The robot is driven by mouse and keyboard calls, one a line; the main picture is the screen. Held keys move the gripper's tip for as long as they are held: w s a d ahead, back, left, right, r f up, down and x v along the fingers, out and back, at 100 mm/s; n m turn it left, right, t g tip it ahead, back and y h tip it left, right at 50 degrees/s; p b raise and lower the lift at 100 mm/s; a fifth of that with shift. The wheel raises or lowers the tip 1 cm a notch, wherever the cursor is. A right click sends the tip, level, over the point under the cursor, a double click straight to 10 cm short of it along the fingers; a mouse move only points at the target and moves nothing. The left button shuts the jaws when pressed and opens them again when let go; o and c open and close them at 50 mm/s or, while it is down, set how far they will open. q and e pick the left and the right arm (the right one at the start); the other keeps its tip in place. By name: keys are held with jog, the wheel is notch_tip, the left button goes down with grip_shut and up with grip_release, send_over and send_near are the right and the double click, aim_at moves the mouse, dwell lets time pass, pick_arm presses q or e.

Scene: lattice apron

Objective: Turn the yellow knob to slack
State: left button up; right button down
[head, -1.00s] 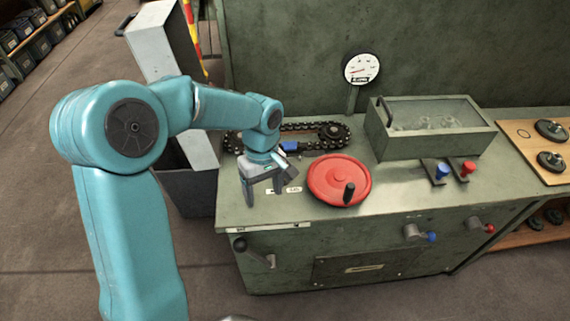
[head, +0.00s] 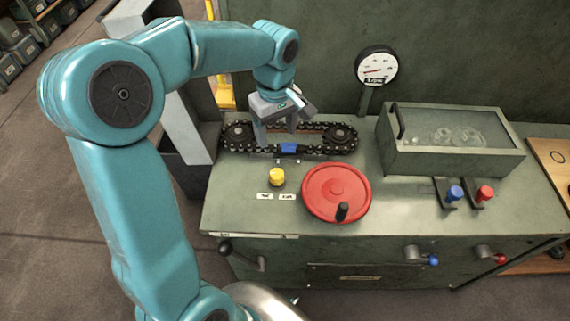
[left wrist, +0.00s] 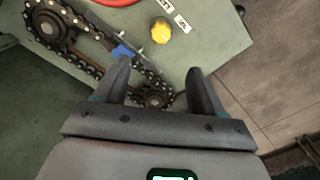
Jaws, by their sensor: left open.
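The yellow knob (head: 277,177) stands on the green bench top, between the chain and two small white labels (head: 276,196) whose print I cannot read. It also shows in the left wrist view (left wrist: 160,32), with a pale mark on its top; I cannot tell which label it points to. My left gripper (head: 277,138) is open and empty, above the chain (head: 335,148) and behind the knob. In the left wrist view its fingers (left wrist: 159,68) are apart, with the knob beyond the tips and not touched. My right gripper is not in view.
A red handwheel (head: 325,190) with a black handle is close right of the knob. A blue link (head: 289,149) sits in the chain. A gauge (head: 377,66), a glass-topped box (head: 455,160) and blue and red valves (head: 455,193) lie farther right.

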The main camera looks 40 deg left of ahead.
aim_at(277, 173)
pick_arm(q)
jog(key=f, duration=1.5)
jog(key=shift+s+a, duration=0.1)
jog(key=shift+s, duration=0.15)
jog(key=shift+w+f, duration=0.1)
jog(key=shift+f, duration=0.65)
jog(key=c, duration=1.1)
